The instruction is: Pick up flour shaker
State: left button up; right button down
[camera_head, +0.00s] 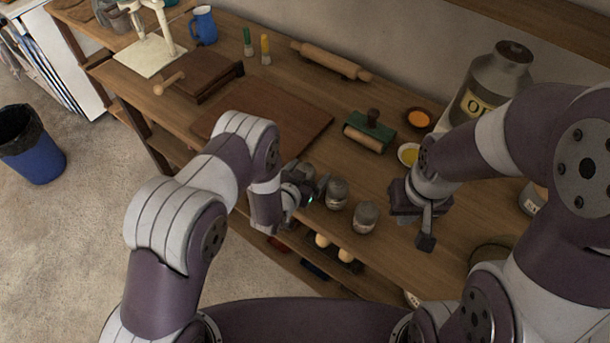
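Several small grey shakers with metal lids stand in a row near the front edge of the wooden bench: a front shaker (365,217), a middle shaker (337,193) and a back one (308,171). Their labels are too small to read, so I cannot tell which holds flour. My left gripper (308,193) is at the back shaker, just left of the middle one; its fingers are partly hidden by its own wrist, and I cannot tell whether it grips. My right gripper (416,222) hangs over the bench right of the front shaker, fingers apart and empty.
A large metal can (490,80) stands at the right. A lower shelf with items (335,247) shows under the front edge.

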pick_arm(q)
jog(key=c, duration=1.1)
jog(key=shift+r, duration=0.1)
jog(key=shift+c, duration=0.2)
